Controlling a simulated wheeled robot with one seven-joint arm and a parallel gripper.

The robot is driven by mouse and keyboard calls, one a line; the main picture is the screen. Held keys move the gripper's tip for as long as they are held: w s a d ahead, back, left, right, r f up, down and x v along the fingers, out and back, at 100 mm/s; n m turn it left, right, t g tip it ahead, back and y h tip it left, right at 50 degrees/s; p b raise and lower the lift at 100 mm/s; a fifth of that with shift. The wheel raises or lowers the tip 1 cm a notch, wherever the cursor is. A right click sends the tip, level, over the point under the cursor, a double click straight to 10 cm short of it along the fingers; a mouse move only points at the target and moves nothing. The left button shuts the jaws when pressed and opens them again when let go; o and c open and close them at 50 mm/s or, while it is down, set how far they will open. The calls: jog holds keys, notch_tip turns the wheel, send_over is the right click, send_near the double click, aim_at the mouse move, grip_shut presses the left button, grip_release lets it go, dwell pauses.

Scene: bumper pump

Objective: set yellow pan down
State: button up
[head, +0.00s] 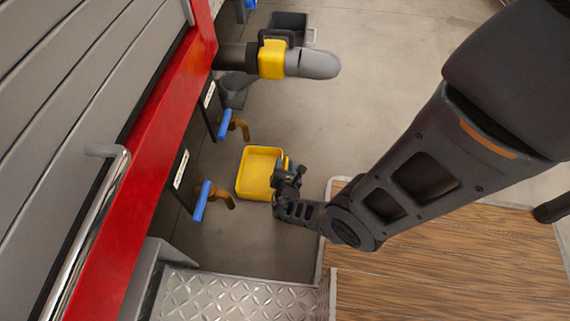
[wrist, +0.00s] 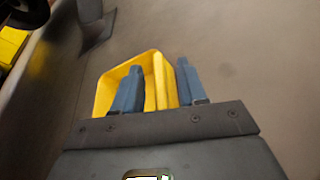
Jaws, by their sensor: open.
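The yellow pan (head: 258,170) is a shallow, open, empty-looking tray near the floor, in front of the red truck side. In the wrist view the pan (wrist: 107,92) lies past my fingers. My gripper (head: 285,174) is at the pan's right side in the head view. In the wrist view my gripper (wrist: 159,68) is open, with one blue-grey finger over the pan's inside and the other outside its right wall. The wall shows between the fingers. Whether either finger touches it cannot be told. My gripper hides part of the right rim in the head view.
Two blue levers (head: 203,201) with brown outlets stick out from the red truck panel (head: 150,125) left of the pan. A grey-capped pipe (head: 312,64) juts out above. A diamond-plate step (head: 235,298) and wooden boards (head: 450,265) lie nearer.

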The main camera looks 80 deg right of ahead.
jog(key=p+v, duration=0.2)
jog(key=v, duration=0.5)
jog(key=shift+p, duration=0.3)
